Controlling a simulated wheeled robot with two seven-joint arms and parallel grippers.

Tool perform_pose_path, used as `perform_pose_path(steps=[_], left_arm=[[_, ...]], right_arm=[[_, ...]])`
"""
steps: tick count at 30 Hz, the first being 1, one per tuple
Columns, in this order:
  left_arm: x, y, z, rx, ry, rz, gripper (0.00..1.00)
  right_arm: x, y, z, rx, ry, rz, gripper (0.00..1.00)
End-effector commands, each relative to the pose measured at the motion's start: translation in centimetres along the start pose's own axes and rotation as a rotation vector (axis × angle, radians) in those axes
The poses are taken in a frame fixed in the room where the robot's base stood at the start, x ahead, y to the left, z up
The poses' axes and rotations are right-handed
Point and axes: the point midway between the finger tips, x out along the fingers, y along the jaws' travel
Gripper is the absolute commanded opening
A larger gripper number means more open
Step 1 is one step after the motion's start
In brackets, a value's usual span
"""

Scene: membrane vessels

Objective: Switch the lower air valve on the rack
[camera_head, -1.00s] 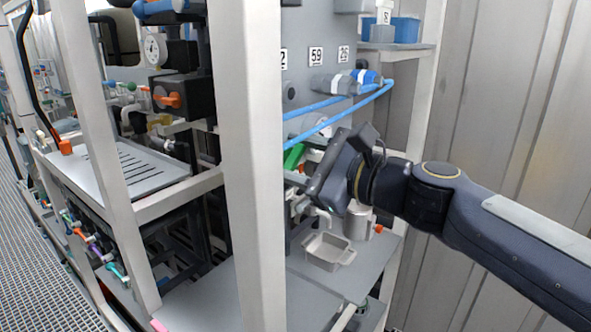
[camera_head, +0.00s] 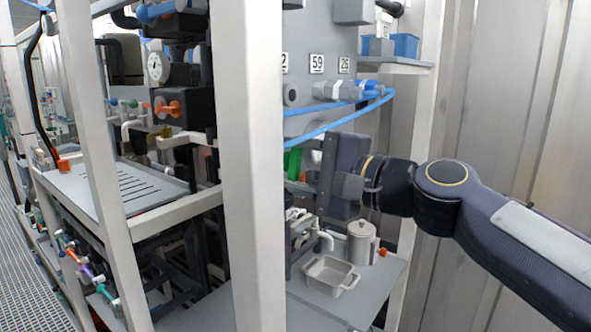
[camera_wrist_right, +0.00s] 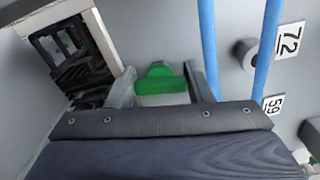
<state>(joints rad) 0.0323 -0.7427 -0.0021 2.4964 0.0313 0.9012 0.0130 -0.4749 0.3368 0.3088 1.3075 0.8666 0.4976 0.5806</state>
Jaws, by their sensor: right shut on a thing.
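A green valve handle (camera_head: 292,161) shows just right of the white rack post in the head view, partly hidden by my gripper. In the right wrist view the green handle (camera_wrist_right: 163,78) has a pale part below it and sits between my fingers. My right gripper (camera_wrist_right: 162,88) is shut on this handle, its body upright in the head view. The right gripper (camera_head: 305,170) reaches in from the right, its fingertips mostly hidden there. My left gripper is in neither view.
Blue hoses (camera_head: 340,122) run just above the gripper, below plates numbered 59 and 26. A metal tray (camera_head: 331,276) and a lidded pot (camera_head: 362,243) stand on the shelf below. The white rack post (camera_head: 252,170) stands close on the left.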

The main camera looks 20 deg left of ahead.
Motion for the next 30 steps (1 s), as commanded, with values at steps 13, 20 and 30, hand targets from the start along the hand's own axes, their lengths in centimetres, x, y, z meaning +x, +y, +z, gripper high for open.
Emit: perform_pose_path(steps=[13, 20, 30], left_arm=[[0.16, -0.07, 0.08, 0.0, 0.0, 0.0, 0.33], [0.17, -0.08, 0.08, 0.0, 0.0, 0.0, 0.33], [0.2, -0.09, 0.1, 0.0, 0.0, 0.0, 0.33]], right_arm=[[0.02, 0.12, -0.02, -0.029, -0.001, 0.003, 0.24], [0.02, 0.12, -0.01, -0.028, -0.001, 0.003, 0.62], [-0.1, 0.06, -0.01, -0.027, 0.0, 0.001, 0.69]])
